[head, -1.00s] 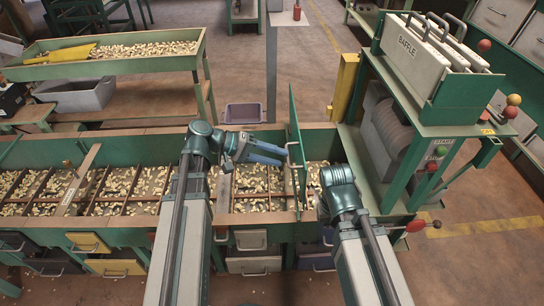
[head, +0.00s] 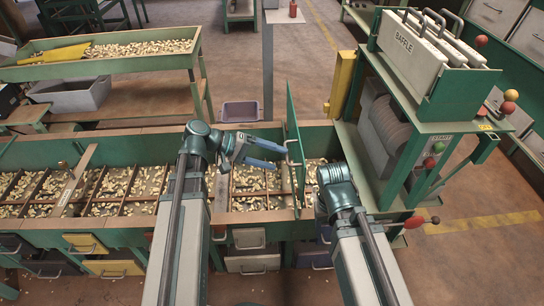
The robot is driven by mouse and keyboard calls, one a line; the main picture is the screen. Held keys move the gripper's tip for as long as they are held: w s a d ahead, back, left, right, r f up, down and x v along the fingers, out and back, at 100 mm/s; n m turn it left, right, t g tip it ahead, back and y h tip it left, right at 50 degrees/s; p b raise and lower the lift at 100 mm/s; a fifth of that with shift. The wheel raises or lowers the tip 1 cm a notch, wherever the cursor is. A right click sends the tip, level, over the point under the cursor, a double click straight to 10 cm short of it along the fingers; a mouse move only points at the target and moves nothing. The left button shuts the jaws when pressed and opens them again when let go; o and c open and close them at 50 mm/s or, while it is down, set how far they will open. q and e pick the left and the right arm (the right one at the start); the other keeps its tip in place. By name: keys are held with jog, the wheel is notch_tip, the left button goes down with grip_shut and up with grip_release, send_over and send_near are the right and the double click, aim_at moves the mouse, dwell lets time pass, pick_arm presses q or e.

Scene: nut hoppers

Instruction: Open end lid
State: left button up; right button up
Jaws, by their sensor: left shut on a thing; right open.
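The end lid (head: 293,110) is a thin green panel standing nearly upright across the right part of the long nut bin. A pale handle (head: 290,146) sticks out from its left face. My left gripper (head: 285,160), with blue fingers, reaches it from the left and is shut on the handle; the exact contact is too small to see. My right gripper (head: 322,205) is low at the bin's right end, right of the lid. Its fingers are mostly hidden by my own wrist.
The long bin (head: 110,229) has several compartments of nuts and drawers below. A green machine with a baffle box (head: 404,38) and red-knobbed levers stands close on the right. A yellow post (head: 341,82) is behind the bin end.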

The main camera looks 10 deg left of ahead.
pick_arm(q)
jog(key=shift+s+f, duration=0.2)
jog(key=shift+f, duration=0.05)
jog(key=p+v, duration=0.6)
jog(key=v, duration=0.8)
jog(key=shift+w+r, duration=0.2)
jog(key=shift+r, duration=0.05)
